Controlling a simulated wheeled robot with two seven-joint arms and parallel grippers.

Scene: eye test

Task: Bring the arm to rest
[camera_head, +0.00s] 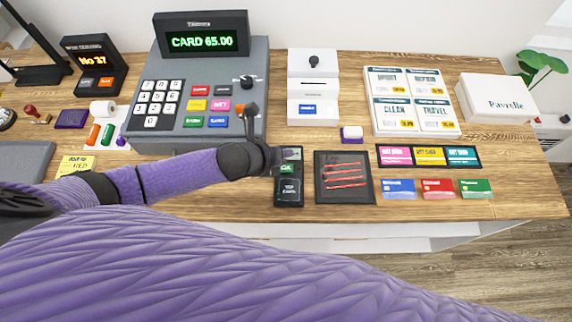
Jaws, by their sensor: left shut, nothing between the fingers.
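My left arm (180,178), purple with dark joints, reaches in from the left over the counter. My left gripper (247,108) is dark and small at its end, in front of the right part of the grey cash register (255,70). It is shut and empty. Its tip shows near the register's black knob; I cannot tell whether it touches the register. The wrist overlaps the upper left of a black card terminal (289,192) with a green display. My right gripper is not in view.
The wooden counter (520,200) holds a black tray (345,195) with red pens, several cards, a price board (411,102), a white box (497,98) and a white device (313,88). A queue display (92,62) stands at the left. The right front counter is clear.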

